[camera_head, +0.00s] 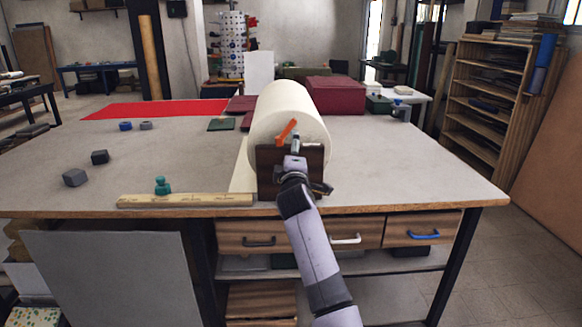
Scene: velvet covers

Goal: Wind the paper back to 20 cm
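A thick white paper roll (290,100) lies on the table with its round end toward me, in a dark brown end bracket (267,160). An orange lever (287,129) sticks out at this end. A narrow strip of pale paper (242,178) shows at the roll's lower left, reaching the wooden ruler (180,200) at the front edge; its length cannot be read. My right gripper (296,155) is up against the bracket, by a small pale part at the roll's end. The arm hides the contact and the finger opening. My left gripper is not in view.
A teal weight (162,186) stands by the ruler. Dark blocks (75,178) lie on the left of the grey table (180,150). Red cloth (155,109) and a dark red box (335,95) are at the back.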

